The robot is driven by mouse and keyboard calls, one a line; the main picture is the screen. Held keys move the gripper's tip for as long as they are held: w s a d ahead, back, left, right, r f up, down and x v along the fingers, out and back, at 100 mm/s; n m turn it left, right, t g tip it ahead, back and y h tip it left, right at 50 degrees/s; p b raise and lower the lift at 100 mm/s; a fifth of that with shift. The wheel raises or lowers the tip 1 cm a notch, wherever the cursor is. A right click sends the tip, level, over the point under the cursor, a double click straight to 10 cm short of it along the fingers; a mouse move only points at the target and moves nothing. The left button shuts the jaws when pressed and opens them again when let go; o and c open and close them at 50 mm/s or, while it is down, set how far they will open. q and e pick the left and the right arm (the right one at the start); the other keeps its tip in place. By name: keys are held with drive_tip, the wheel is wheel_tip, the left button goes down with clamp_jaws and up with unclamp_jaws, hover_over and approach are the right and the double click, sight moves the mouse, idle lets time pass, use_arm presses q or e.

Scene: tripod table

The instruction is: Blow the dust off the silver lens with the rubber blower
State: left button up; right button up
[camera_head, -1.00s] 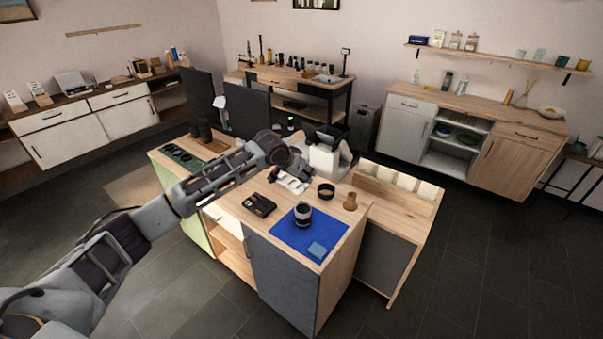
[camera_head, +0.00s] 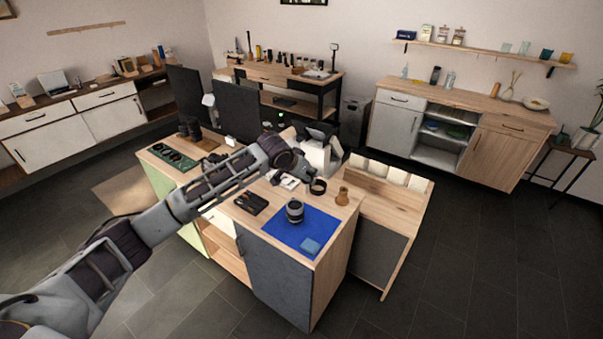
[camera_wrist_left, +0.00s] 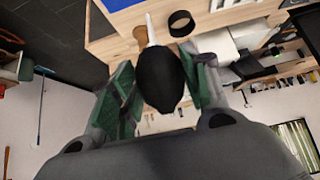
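The lens (camera_head: 295,211), dark with a silver band, stands upright on a blue mat (camera_head: 281,233) at the table's near right corner. The rubber blower (camera_wrist_left: 160,80), a black bulb with a white nozzle, sits between my left gripper's green-padded fingers (camera_wrist_left: 163,88) in the left wrist view. The fingers close on the bulb's sides, and the nozzle sticks out away from the wrist. In the head view my left gripper (camera_head: 304,168) is above the table, behind and above the lens, well apart from it; I cannot make out the blower there. My right gripper is not in view.
A black ring (camera_head: 318,187) and a small brown wooden piece (camera_head: 342,196) stand behind the mat. A black case (camera_head: 251,203) lies left of the lens, and a folded blue cloth (camera_head: 311,246) on the mat's front corner. Dark monitors (camera_head: 238,110) stand at the back.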

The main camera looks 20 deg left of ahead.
use_arm(q)
drive_tip(key=shift+s+d, duration=0.3)
drive_tip(key=shift+d, duration=0.6)
